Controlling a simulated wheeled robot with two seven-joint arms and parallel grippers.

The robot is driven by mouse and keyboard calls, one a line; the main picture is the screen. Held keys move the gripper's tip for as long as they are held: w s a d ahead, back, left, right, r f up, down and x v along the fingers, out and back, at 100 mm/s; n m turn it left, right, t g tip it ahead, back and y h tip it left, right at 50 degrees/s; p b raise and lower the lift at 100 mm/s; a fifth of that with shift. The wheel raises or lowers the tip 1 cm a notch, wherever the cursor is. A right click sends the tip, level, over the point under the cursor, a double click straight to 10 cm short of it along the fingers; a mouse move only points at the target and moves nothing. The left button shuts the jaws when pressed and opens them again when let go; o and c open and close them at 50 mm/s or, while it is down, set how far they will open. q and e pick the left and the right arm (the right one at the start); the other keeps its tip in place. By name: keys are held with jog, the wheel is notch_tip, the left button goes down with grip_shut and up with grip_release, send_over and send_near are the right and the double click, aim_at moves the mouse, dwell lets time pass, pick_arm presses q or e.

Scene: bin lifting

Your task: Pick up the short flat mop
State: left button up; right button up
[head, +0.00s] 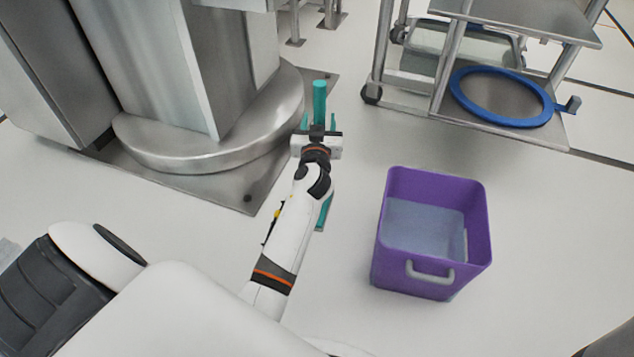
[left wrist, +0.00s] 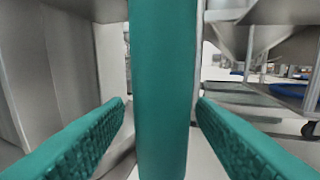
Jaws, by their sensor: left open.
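The short flat mop shows as a teal handle (head: 320,97) standing up beyond my left gripper (head: 319,120). A lower teal part of it shows beside my left forearm, and the rest is hidden behind the arm. In the left wrist view the handle (left wrist: 162,60) runs upright down the middle. The left gripper's two textured teal fingers are open, one on each side of the handle, with a visible gap on both sides. My right gripper is not in view.
A purple bin (head: 388,235) with a grey handle stands on the floor to the right. A metal cart (head: 540,140) with a blue ring (head: 462,95) is at the back right. A steel machine base (head: 205,158) is close on the left. Pale floor lies between.

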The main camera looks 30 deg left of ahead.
pick_arm(q)
jog(key=shift+w, duration=0.1)
jog(key=c, duration=0.9)
jog(key=shift+r, duration=0.15)
jog(key=shift+c, duration=0.7)
